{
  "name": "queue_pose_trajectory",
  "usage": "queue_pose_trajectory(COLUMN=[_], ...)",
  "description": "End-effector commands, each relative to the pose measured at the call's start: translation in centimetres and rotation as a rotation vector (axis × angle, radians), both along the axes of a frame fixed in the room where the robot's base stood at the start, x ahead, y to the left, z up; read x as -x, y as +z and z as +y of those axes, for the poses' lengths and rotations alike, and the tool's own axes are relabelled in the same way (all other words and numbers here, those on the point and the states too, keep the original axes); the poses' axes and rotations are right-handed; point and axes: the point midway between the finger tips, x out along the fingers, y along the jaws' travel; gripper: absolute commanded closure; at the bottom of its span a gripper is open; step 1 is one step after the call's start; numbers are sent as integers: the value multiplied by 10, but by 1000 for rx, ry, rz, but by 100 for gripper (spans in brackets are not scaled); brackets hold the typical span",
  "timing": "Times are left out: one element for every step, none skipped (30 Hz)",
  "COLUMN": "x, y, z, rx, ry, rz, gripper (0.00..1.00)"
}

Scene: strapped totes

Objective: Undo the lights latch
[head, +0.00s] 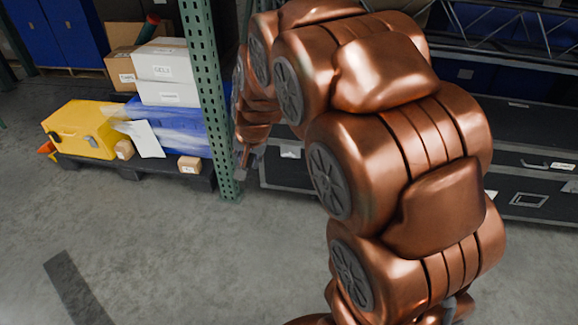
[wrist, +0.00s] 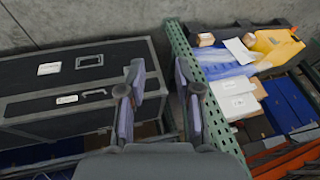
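Black cases with metal edges stand on the shelf; I cannot read their labels, so I cannot tell which is the lights one. The near case (head: 515,186) shows in the head view, partly hidden by my arm. In the wrist view a black case (wrist: 30,108) lies left of my gripper (wrist: 158,82). It carries a recessed metal fitting (wrist: 89,60), a pale handle or latch (wrist: 94,93) and white labels. My gripper is open and empty, its fingers apart near the case's end and the green post. In the head view my gripper (head: 248,170) is small, beside the post.
A green perforated post (head: 211,100) stands close to my gripper. Left of it, a dark pallet (head: 135,168) bears a yellow case (head: 82,129), a wrapped blue tote (head: 190,130) and white boxes (head: 163,62). The concrete floor in front is mostly clear.

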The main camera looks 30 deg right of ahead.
Motion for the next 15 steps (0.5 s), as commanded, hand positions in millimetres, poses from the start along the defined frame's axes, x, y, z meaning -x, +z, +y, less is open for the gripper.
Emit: queue_pose_trajectory(x=[-23, -36, -52, -65, -76, -92, -105, -117, -131, -142, -153, -167, -177, -187, -200], y=[-25, -31, -41, -48, -56, -64, -71, -79, -88, -95, -104, -114, -120, -127, -138], z=[-8, -11, -16, -21, -25, -32, -37, -42, -48, -54, -59, -67, -72, -78, -85], rx=[-6, -11, -17, -22, -27, -34, -39, -47, -53, -59, -67, -75, -81, -89, -98], ry=[-42, -66, -99, -125, -149, -183, -207, -232, -263, -287, -312, -344, -367, -390, -420], rz=[-35, -60, -90, -113, -135, -170, -195, -218, -251, -277, -297, -330, -359, -382, -415], gripper=[67, 67, 67, 67, 67, 67, 67, 67, 67, 67, 67, 67, 67, 67, 67])
